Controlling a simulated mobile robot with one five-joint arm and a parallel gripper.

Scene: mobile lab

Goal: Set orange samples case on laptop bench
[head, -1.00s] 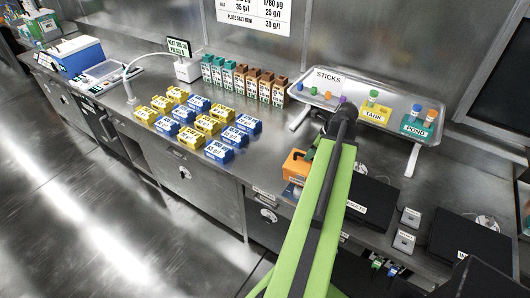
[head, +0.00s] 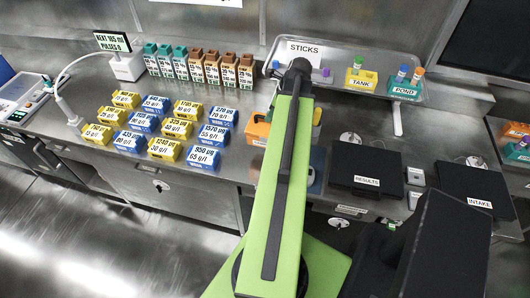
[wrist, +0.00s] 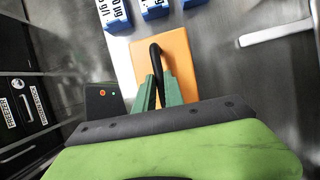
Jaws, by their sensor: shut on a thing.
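The orange samples case (wrist: 178,52) has a black arched handle (wrist: 155,58) on top. My gripper (wrist: 160,88) is shut on that handle, its green fingers on either side of it, in the wrist view. In the head view part of the orange case (head: 257,131) shows just left of my green arm, which hides the rest of it and my gripper. I cannot tell whether the case touches the steel top. The bench with the laptops (head: 345,140) lies to the right of my arm. It bears a dark laptop labelled RESULTS (head: 368,167) and another labelled INTAKE (head: 474,190).
Yellow and blue labelled boxes (head: 174,128) stand in rows left of the case. Behind are teal and brown cartons (head: 198,68) and a raised tray marked STICKS (head: 340,60). Small pale blocks (head: 415,176) sit between the laptops. Clear steel around the laptops is narrow.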

